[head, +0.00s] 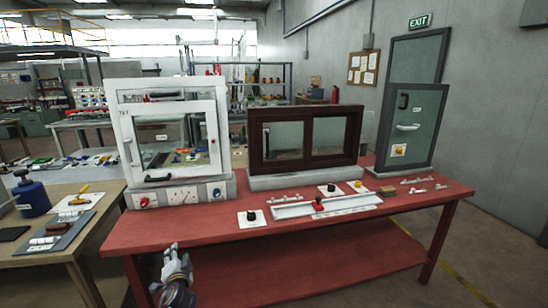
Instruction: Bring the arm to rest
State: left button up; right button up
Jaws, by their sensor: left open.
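My left gripper (172,249) shows at the bottom left of the head view, in front of the red table's (270,224) front edge. It is open with nothing seen between its fingers. It is apart from the frames on the table. A white framed window unit (126,130) stands at the table's left. A dark brown two-pane window frame (309,140) stands in the middle on a grey base. A grey-green panel (426,112) with handles stands at the right end. My right gripper is not in view.
A metal rail (290,211) with a red knob (318,204) and small plates with black knobs (250,216) lie on the tabletop. A wooden bench (100,232) with a blue container (31,196) stands at the left. The floor at the right is clear.

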pick_arm(q)
jog(key=s+d+f+n+g+h, duration=0.1)
jog(key=s+d+f+h, duration=0.1)
jog(key=f, duration=0.9)
jog(key=s+d+f+g+h, duration=0.2)
jog(key=f, duration=0.8)
jog(key=s+d+f+n+g+h, duration=0.1)
jog(key=s+d+f+h, duration=0.15)
jog(key=f, duration=0.85)
jog(key=s+f+n+g, duration=0.2)
jog(key=s+f+g, duration=0.1)
jog(key=s+f, duration=1.3)
jog(key=s+a+f+g, duration=0.1)
jog(key=s+f, duration=0.3)
jog(key=s, duration=0.8)
jog(key=s+a+f+g, duration=0.2)
jog(key=s+f+g, duration=0.1)
jog(key=s, duration=0.9)
jog(key=s+a+f+g, duration=0.1)
jog(key=s+f, duration=0.5)
jog(key=s, duration=0.6)
jog(key=shift+a+g, duration=0.2)
jog(key=shift+g, duration=0.2)
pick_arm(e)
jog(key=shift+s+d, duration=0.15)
pick_arm(q)
jog(key=shift+y, duration=0.25)
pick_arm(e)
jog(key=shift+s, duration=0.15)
